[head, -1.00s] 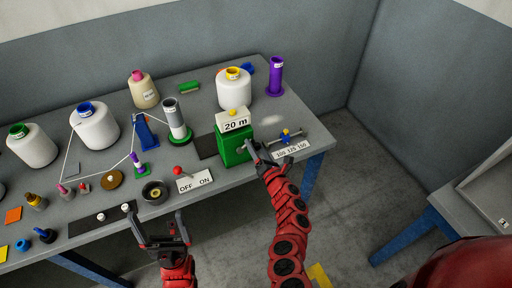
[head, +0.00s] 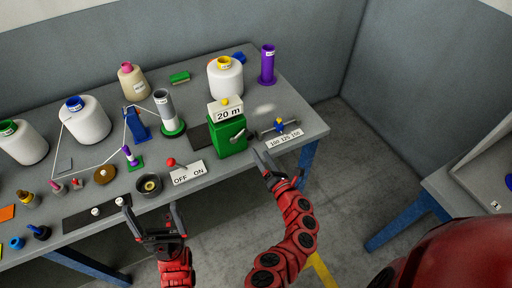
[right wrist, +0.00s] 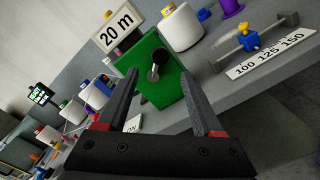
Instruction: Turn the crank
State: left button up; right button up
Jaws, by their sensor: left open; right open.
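The green box (head: 231,136) stands near the right front edge of the table, with a "20 m" sign (head: 227,113) on top. Its grey crank (head: 238,136) is on the front face. In the right wrist view the crank (right wrist: 156,65) shows a dark knob and lies between my right fingers in the picture. My right gripper (head: 264,159) is open and empty, in front of the box and to the right of the crank, apart from it. My left gripper (head: 150,211) is open and empty at the table's front edge, left of the box.
An OFF/ON switch with a red knob (head: 170,162) sits left of the box. Several bobbins and a white yarn cone (head: 225,80) stand behind. Floor is clear in front.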

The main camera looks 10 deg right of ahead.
jog(key=b+v, duration=0.1)
jog(key=v, duration=0.7)
jog(key=shift+b, duration=0.4)
dwell(1.0)
